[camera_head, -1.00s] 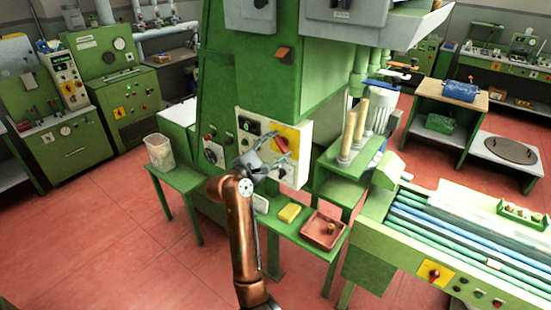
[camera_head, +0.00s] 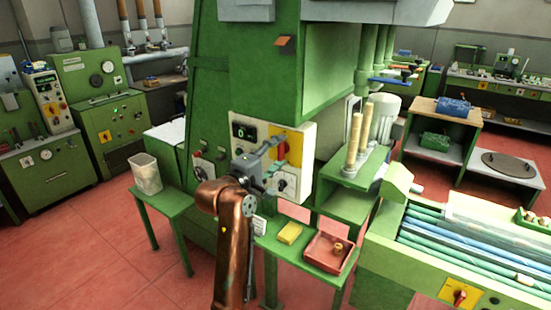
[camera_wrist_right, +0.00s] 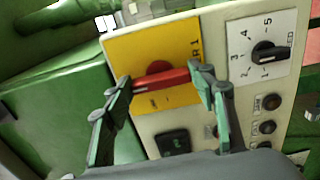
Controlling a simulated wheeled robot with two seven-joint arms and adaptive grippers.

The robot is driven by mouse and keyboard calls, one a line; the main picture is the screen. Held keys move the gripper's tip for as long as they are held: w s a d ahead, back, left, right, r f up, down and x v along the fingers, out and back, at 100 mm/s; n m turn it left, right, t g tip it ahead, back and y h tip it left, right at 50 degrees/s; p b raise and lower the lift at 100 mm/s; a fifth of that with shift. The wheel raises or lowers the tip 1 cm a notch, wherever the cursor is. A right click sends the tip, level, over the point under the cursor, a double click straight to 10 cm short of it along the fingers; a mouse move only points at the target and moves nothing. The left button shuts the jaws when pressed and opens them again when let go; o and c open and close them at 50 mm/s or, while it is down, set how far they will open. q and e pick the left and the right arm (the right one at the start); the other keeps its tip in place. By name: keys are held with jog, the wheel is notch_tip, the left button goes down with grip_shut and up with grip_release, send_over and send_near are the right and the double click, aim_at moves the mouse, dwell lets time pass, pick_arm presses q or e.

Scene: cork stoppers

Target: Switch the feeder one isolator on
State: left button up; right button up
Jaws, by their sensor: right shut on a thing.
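The feeder one isolator is a red handle (camera_head: 282,151) on a yellow plate (camera_head: 294,139), on the pale control panel of the green machine. In the right wrist view the red handle (camera_wrist_right: 158,81) lies across the yellow plate (camera_wrist_right: 128,48), on which only "R 1" reads clearly. My right gripper (camera_head: 274,153) is at the plate, its fingers on either side of the handle. In the wrist view the right gripper (camera_wrist_right: 160,84) is shut on the handle, one finger at each end. My left gripper is not in view.
A black rotary selector (camera_wrist_right: 266,54) with a numbered dial sits beside the plate, near one finger. Small knobs (camera_wrist_right: 270,103) and a dark display (camera_wrist_right: 173,142) share the panel. Below stand a green bench with a red tray (camera_head: 327,254) and a yellow block (camera_head: 290,233).

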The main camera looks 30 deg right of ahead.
jog(key=shift+f, duration=0.15)
dwell(0.4)
jog(key=o, duration=1.2)
jog(key=shift+c, duration=0.2)
jog(key=shift+a, duration=0.1)
jog(key=v, duration=1.1)
jog(key=shift+s+a, duration=0.2)
jog(key=shift+a, duration=0.15)
